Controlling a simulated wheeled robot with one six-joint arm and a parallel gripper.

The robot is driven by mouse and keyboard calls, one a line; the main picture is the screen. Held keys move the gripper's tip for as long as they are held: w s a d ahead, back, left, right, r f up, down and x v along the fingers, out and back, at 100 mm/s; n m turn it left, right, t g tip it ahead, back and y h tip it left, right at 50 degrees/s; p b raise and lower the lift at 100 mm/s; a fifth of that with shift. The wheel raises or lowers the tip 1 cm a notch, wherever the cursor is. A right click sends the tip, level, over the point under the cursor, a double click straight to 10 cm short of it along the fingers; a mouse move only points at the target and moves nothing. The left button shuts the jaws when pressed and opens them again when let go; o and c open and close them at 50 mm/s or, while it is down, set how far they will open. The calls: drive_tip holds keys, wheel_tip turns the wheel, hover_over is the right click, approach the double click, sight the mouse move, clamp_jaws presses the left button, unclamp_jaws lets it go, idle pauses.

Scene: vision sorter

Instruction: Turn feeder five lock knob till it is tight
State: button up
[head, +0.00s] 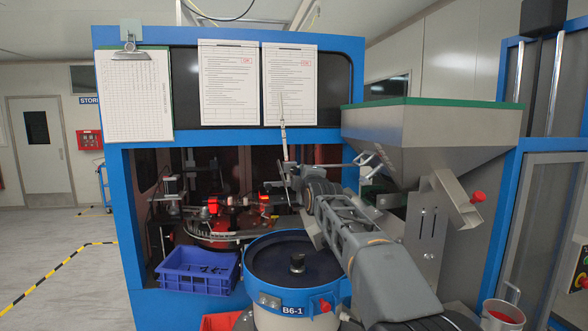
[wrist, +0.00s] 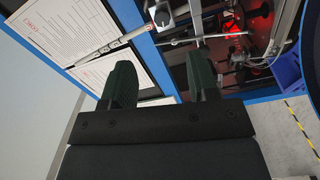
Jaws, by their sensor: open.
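My gripper (wrist: 160,64) is open in the wrist view. Its two dark green fingers are apart, with nothing between them but papers and a blue frame behind. In the head view my arm reaches up in front of the machine, and its fingers cannot be made out. One red knob (head: 325,306) is on the front of the round bowl feeder marked B6-1 (head: 262,245). No label reading five is legible. No red knob is near the fingers in the wrist view.
A thin pale rod (head: 283,120) stands close to my arm's end; it also crosses the wrist view (wrist: 110,46). A blue bin (head: 197,283) sits left of the bowl. A clipboard (head: 139,100) hangs upper left. Open floor (head: 60,275) lies to the left.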

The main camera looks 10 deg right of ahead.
sight(294, 170)
drive_tip(key=w+p, duration=0.2)
drive_tip(key=w, duration=0.1)
drive_tip(key=w+p, duration=0.2)
drive_tip(key=w, duration=0.1)
drive_tip(key=w+p, duration=0.2)
drive_tip(key=w, duration=0.2)
drive_tip(key=shift+w+a+r, duration=0.1)
drive_tip(key=shift+a, duration=0.25)
drive_tip(key=shift+w+p, duration=0.55)
drive_tip(key=shift+w, duration=0.35)
drive_tip(key=c, duration=0.9)
